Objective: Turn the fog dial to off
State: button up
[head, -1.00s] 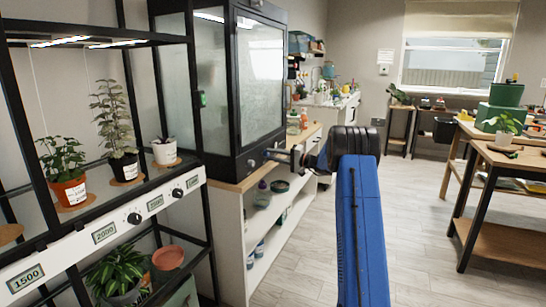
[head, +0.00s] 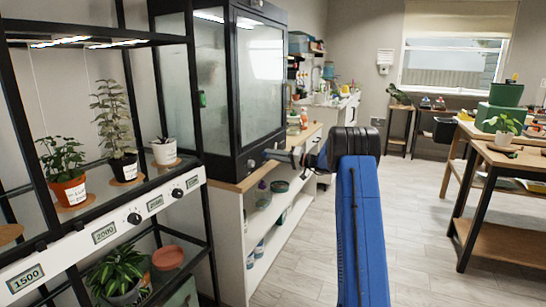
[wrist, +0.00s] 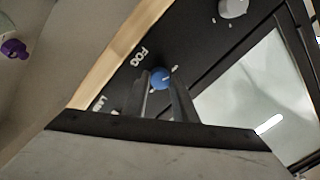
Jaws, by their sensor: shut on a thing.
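The fog dial (wrist: 163,77) is a small round blue knob beside the white letters FOG on a black panel in the wrist view. A pale mark shows on its face, but the setting it points to cannot be read. My gripper (wrist: 162,88) is shut on the dial, one finger on each side. In the head view my gripper (head: 268,154) meets the lower front panel of the black glass cabinet (head: 236,80) and hides the dial there.
A pale grey knob (wrist: 232,8) sits farther along the same panel. The cabinet stands on a white shelf unit (head: 232,225) with a wooden top. A plant rack (head: 200,120) stands close on the left. The floor (head: 420,220) to the right is clear.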

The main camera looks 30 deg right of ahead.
jog(key=shift+f, duration=0.1)
jog(key=o, duration=1)
jog(key=shift+o, duration=0.2)
jog(key=shift+s+d, duration=0.1)
jog(key=shift+s, duration=0.05)
jog(key=v, duration=1.7)
